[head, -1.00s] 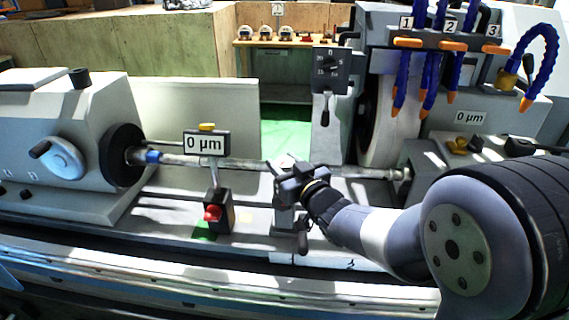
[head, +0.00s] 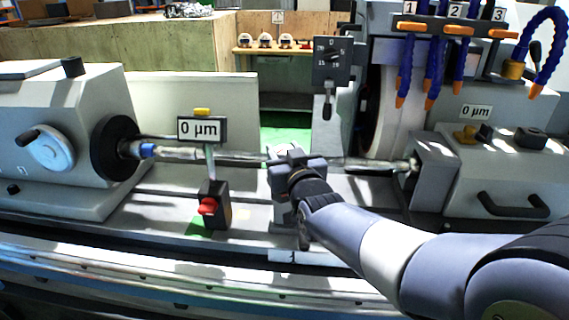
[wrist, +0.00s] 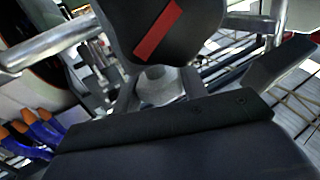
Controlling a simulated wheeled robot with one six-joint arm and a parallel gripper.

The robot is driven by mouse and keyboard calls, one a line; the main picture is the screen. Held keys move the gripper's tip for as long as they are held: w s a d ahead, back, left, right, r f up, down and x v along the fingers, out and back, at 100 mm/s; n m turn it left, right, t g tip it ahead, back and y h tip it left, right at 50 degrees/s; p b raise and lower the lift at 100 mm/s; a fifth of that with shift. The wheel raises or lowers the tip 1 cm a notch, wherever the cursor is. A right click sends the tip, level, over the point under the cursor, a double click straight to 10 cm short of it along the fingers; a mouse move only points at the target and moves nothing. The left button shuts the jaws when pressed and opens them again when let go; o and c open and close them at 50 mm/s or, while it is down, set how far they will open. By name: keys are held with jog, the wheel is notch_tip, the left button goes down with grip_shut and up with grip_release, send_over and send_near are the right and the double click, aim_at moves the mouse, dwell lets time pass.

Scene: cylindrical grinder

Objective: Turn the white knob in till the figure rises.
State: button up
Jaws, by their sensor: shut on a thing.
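The white knob (wrist: 160,86) shows pale grey in the wrist view, between the two dark fingers of my gripper (wrist: 160,92). My gripper is shut on it. A second sign (head: 475,112) at the right also reads 0 µm.
The chuck (head: 112,148) holds the shaft at the left, and the tailstock (head: 432,170) stands at its right end. The grinding wheel (head: 380,110) is behind the shaft. Blue hoses (head: 434,70) hang at the upper right. A small lever (head: 303,232) hangs below my gripper.

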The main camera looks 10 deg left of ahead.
jog(key=shift+a+m+t+h, duration=0.1)
jog(key=shift+m+t+h, duration=0.4)
jog(key=shift+h, duration=0.4)
jog(key=shift+r+m+h+p, duration=0.15)
jog(key=shift+m+h+p, duration=0.5)
jog(key=shift+p, duration=0.25)
jog(key=shift+m+t+h+p, duration=0.25)
jog(key=shift+t+h+p, duration=0.05)
jog(key=shift+h+p, duration=0.3)
jog(key=shift+m+h+p, duration=0.8)
jog(key=shift+h+p, duration=0.35)
jog(key=shift+p, duration=0.05)
jog(key=o, duration=1)
jog(key=s, duration=0.3)
jog(key=s+b, duration=0.1)
jog(key=s, duration=0.3)
jog(key=s+d, duration=0.1)
jog(key=s, duration=0.2)
jog(key=shift+s, duration=0.35)
